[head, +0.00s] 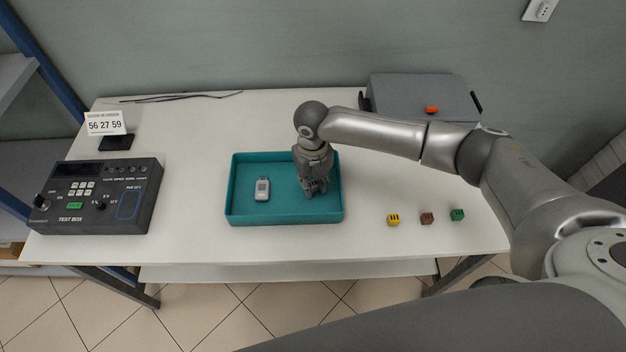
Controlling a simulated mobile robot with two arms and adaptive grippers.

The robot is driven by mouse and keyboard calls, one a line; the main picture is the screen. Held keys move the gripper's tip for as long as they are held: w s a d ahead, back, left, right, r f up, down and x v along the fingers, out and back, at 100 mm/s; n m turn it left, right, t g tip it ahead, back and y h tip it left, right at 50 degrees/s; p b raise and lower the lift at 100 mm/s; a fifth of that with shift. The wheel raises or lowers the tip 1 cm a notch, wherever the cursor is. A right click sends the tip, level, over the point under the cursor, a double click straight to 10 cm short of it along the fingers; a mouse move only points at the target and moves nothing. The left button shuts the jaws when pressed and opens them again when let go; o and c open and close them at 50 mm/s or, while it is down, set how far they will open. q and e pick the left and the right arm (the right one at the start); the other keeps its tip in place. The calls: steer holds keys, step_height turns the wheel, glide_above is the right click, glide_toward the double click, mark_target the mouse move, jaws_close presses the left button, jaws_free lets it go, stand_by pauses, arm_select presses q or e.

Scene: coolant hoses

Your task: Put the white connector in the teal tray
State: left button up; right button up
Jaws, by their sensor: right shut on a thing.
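The teal tray (240,218) lies on the middle of the white table. My right gripper (317,190) points down over the right part of the tray, inside its rim as seen from above. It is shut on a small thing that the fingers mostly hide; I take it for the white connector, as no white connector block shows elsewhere. I cannot tell whether this thing touches the tray floor. My left gripper is not in view.
A small light-grey device (262,189) lies in the tray's left part. Yellow (393,219), brown (427,218) and green (457,215) connectors stand to the right. A test box (100,197) is at left; a grey case (415,97) with an orange thing (432,110) is behind.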

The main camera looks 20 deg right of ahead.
mark_target(313, 184)
steer(key=shift+f, duration=0.1)
steer(key=o, duration=0.8)
step_height(313, 184, up, 12)
steer(key=b, duration=0.1)
stand_by(0.4)
